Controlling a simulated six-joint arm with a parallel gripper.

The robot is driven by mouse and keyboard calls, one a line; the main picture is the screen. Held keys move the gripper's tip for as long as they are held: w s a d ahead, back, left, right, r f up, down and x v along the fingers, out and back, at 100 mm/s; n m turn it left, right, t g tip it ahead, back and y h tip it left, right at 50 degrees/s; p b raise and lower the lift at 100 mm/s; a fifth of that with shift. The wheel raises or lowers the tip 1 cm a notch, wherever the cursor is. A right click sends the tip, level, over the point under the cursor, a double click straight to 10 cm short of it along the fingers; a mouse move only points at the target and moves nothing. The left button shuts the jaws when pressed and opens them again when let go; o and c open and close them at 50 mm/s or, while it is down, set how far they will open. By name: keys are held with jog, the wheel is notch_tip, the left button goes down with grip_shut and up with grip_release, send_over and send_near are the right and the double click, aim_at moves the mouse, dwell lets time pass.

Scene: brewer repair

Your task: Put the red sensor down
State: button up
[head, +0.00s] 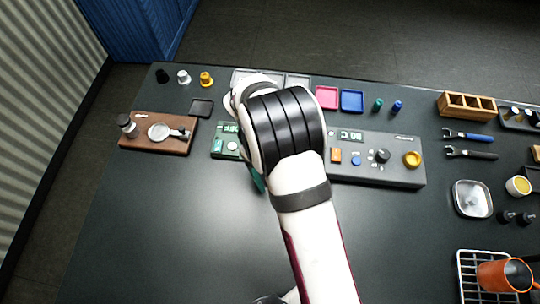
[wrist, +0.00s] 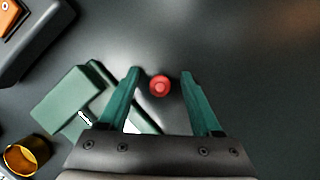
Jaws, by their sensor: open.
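The red sensor (wrist: 160,86) shows in the wrist view as a small round red piece with a raised centre. It appears to stand on the dark tabletop, seen from above. My gripper (wrist: 160,73) is open, with one green finger on each side of the sensor and a visible gap on both sides. In the head view my own arm hides the sensor and most of my gripper; only a bit of green finger (head: 258,183) shows.
In the wrist view a green block (wrist: 66,100) lies left of the fingers, with a gold knob (wrist: 27,157) below it. A grey panel (head: 375,172) stands right of my arm, and a brown board (head: 158,134) at left. The front left tabletop is clear.

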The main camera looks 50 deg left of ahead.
grip_shut()
jog(key=shift+r, duration=0.2)
dwell(0.3)
